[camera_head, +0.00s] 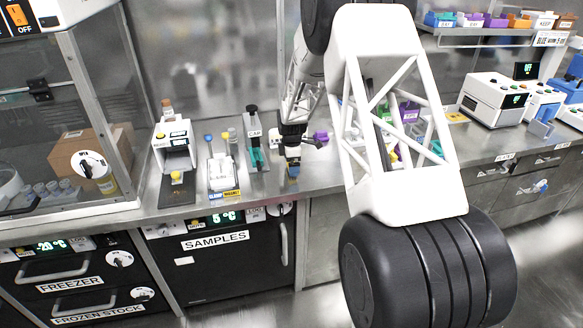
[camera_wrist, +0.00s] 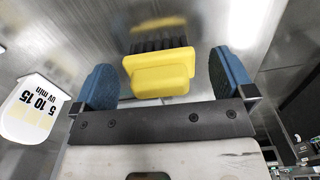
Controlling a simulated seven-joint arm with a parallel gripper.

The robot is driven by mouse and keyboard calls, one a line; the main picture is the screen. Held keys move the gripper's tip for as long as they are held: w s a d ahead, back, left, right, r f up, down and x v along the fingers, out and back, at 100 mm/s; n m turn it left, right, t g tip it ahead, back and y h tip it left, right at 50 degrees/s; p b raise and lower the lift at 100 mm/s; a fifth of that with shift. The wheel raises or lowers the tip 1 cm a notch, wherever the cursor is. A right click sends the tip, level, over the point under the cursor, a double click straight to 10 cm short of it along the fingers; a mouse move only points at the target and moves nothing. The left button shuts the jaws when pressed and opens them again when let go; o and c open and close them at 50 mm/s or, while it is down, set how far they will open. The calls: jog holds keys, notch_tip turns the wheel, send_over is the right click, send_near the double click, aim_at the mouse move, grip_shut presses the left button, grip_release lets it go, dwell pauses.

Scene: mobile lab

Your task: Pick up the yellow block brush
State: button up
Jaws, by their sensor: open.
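The yellow block brush (camera_wrist: 160,72) sits on the shiny steel counter in the wrist view, its dark bristles along the far side of its yellow back. My gripper (camera_wrist: 163,66) is open, with one blue finger pad on each side of the brush. Gaps show between the brush and both pads, so neither seems to touch it. In the head view my gripper (camera_head: 292,168) points down at the counter near its front edge. There the brush is mostly hidden by the gripper, and I cannot clearly make it out.
A rack with teal parts (camera_head: 256,158) and a white clamp device (camera_head: 222,172) stand left of my gripper. A purple object (camera_head: 320,136) lies behind it to the right. A white panel marked "UV min" (camera_wrist: 34,108) is at the left in the wrist view.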

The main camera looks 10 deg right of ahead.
jog(key=shift+f, duration=0.6)
jog(key=shift+c, duration=0.5)
jog(key=c, duration=0.9)
jog(key=shift+r, duration=0.1)
jog(key=shift+r, duration=0.85)
jog(key=shift+s+r, duration=0.15)
jog(key=shift+r, duration=0.8)
jog(key=s, duration=1)
jog(key=s+a+r, duration=0.1)
jog(key=s, duration=0.4)
jog(key=shift+s+r, duration=0.1)
jog(key=shift+s, duration=0.25)
